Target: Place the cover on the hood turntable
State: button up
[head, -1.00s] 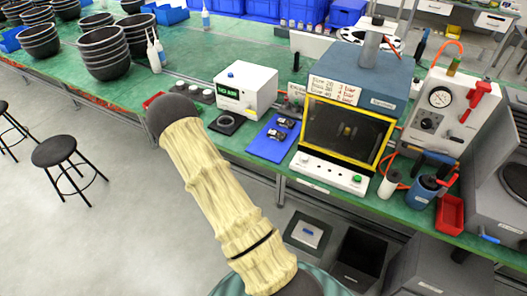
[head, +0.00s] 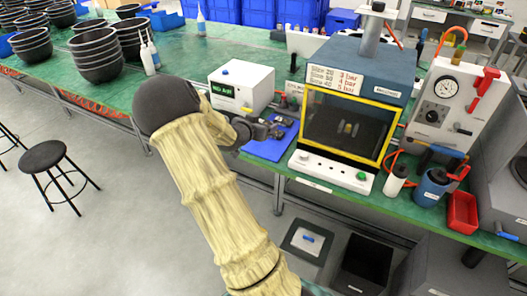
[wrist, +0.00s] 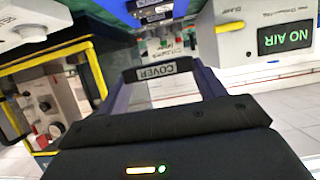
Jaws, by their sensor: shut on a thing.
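My gripper (head: 268,129) is over the blue mat (head: 262,149), in front of the white box. In the wrist view its two fingers (wrist: 165,88) are shut on the cover (wrist: 164,71), a piece with a label reading COVER, seen upside down. Most of the cover is hidden by the fingers or too small to make out in the head view. The hood (head: 360,88), a blue-grey box with a yellow-framed window, stands right of my gripper. Inside it a small yellowish piece (head: 347,129) shows over a dark floor; the turntable's outline is unclear.
The white box (head: 241,84) has a green display, which reads NO AIR in the wrist view (wrist: 284,38). A gauge panel (head: 450,100), bottles (head: 397,180) and a red bin (head: 463,212) stand right of the hood. Stacked black bowls (head: 97,52) fill the left.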

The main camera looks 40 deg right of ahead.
send_over(261, 151)
jog(key=shift+s+f+b, duration=0.1)
jog(key=shift+f+b, duration=0.25)
jog(key=shift+f, duration=2.2)
jog(key=shift+f, duration=2.3)
jog(key=shift+f, duration=0.2)
jog(key=o, duration=1)
jog(key=shift+c, duration=0.2)
